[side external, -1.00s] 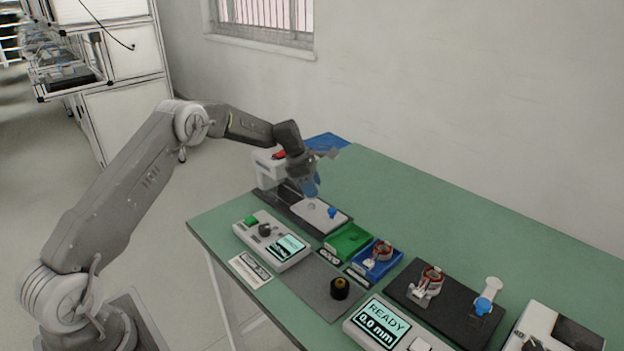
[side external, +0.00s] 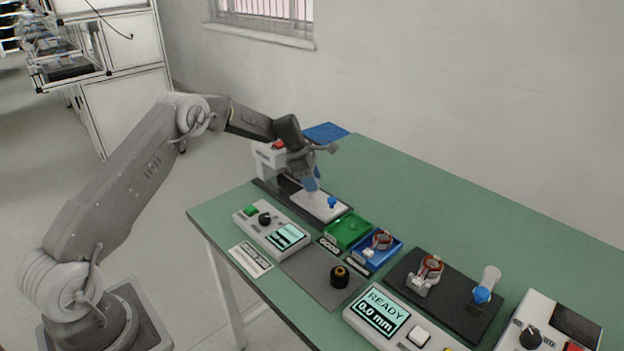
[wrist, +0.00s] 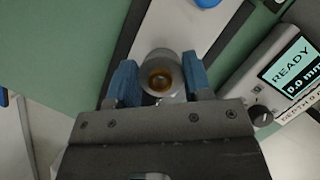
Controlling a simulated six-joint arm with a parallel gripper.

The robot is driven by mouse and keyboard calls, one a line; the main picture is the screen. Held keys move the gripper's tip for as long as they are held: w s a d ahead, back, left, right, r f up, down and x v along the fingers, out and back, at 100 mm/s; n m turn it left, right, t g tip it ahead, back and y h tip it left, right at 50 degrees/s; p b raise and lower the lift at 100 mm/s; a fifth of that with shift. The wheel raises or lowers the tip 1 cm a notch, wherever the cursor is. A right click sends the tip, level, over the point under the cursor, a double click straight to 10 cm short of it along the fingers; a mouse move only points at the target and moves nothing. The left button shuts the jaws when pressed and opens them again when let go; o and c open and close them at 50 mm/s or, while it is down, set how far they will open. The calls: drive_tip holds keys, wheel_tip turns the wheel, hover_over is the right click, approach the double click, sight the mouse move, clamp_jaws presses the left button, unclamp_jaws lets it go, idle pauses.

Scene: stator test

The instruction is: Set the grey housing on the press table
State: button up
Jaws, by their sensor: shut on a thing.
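The grey housing (wrist: 171,63) shows in the wrist view as a round part with a gold-brown bore. It sits between the blue fingers of my gripper (wrist: 160,80), which is shut on it. Behind it is the pale plate of the press table (wrist: 200,27), with a blue knob (wrist: 208,2) at the picture's top edge. In the side view my gripper (side external: 310,182) is low over the rear left part of this pale plate (side external: 322,207). The housing is hard to make out there, and I cannot tell whether it touches the plate.
The white press body (side external: 268,160) stands close behind my gripper. A control box (side external: 270,232) with a lit screen lies in front. A green bin (side external: 347,231) and a blue bin (side external: 377,252) are to the right. The green tabletop (side external: 430,200) behind them is clear.

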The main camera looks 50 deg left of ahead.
drive_tip(key=shift+f, duration=0.6)
drive_tip(key=shift+f, duration=0.35)
drive_tip(key=shift+f, duration=0.35)
drive_tip(key=o, duration=1)
drive_tip(key=v, duration=1.3)
drive_tip(key=shift+s+a+r, duration=0.1)
drive_tip(key=shift+a+r, duration=0.05)
drive_tip(key=shift+r, duration=0.2)
